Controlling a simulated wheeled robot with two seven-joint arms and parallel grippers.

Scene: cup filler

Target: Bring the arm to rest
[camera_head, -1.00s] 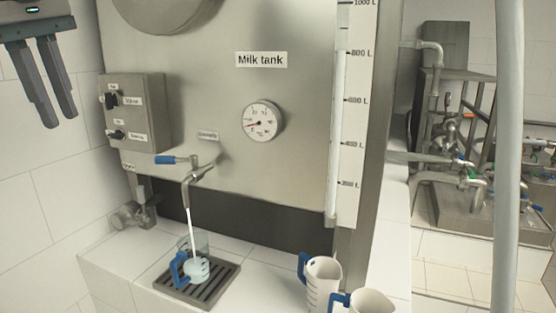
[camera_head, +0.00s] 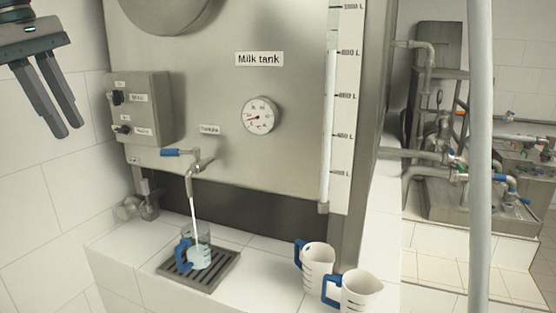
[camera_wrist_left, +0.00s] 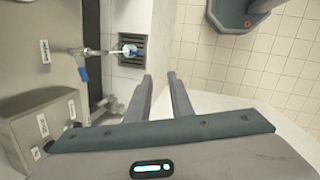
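My left gripper (camera_head: 69,131) hangs at the upper left of the head view, away from the tank and over nothing but the white tiled wall. Its two fingers are apart with nothing between them; the left wrist view also shows the empty gap (camera_wrist_left: 162,76). A clear cup with a blue handle (camera_head: 198,250) stands on the dark drain grate (camera_head: 222,272) under the tap (camera_head: 190,170). A white stream of milk runs from the tap into the cup. The tap's blue lever (camera_head: 172,152) points left. My right gripper is not in view.
The steel milk tank (camera_head: 290,90) with gauge fills the middle. A control box (camera_head: 146,108) juts out at its left. Two white jugs, one (camera_head: 318,262) behind the other (camera_head: 360,290), stand on the tiled ledge at right. A grey vertical pole (camera_head: 480,150) and pipework lie farther right.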

